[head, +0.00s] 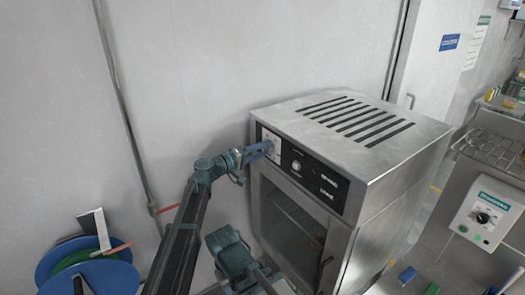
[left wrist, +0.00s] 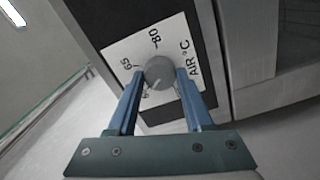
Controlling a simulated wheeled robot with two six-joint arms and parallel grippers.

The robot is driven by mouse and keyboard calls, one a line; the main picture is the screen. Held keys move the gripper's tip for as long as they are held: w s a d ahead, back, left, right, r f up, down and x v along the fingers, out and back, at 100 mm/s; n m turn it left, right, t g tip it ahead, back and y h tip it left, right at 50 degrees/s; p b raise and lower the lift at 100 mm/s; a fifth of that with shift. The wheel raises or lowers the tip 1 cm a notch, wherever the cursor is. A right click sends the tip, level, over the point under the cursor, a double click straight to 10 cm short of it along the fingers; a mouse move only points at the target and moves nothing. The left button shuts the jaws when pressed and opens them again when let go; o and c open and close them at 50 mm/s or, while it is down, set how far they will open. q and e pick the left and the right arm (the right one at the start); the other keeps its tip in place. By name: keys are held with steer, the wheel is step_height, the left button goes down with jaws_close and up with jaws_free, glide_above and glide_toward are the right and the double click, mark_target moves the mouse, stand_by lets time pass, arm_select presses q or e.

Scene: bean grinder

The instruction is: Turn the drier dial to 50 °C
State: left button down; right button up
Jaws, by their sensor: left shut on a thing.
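The drier (head: 345,150) is a steel cabinet with a dark control panel across its upper front. My left gripper (head: 268,147) is at the left end of that panel. In the left wrist view, its blue fingers (left wrist: 158,80) are shut on the round grey drier dial (left wrist: 159,71), one on each side. The white scale plate (left wrist: 120,49) behind reads "65", "80" and "AIR °C". No 50 mark is readable; the fingers and dial cover part of the plate. I cannot make out where the dial points.
A second knob (head: 296,165) and switches sit farther right on the panel. The glass door (head: 290,217) is below. A blue reel (head: 55,262) stands at lower left. A white control box (head: 484,215) is at the right. A wall pipe (head: 125,115) runs behind my left arm.

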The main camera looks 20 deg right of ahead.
arm_select(q)
steer(key=shift+s, duration=0.1)
stand_by(0.4)
steer(key=shift+c, duration=1.5)
jaws_free()
steer(key=shift+a, duration=0.1)
steer(key=v, duration=1.3)
steer(key=shift+a, duration=0.3)
